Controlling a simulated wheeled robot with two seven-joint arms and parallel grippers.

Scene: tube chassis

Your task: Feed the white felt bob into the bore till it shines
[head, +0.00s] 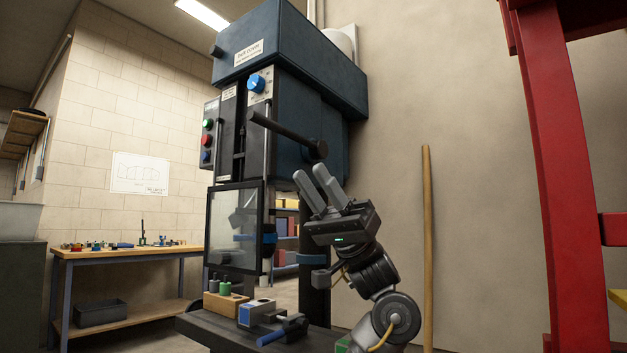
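A blue-black drill press (290,65) stands ahead. Its feed lever, a dark bar (283,135) with a round knob at its right end, slants across the front. A clear guard in a dark frame (234,187) covers the spindle area, and I cannot make out the white felt bob. A pale block (256,312) with blue sides sits on the press table beside a blue-handled clamp or vise (284,329); its bore is too small to tell.
A wooden block (225,305) with small grey-green cylinders stands on the dark press table (200,329). Control buttons (207,140) are at the press's left. A workbench (125,252) stands behind, a wooden pole (427,250) leans at the wall, and a red frame (565,180) is at right.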

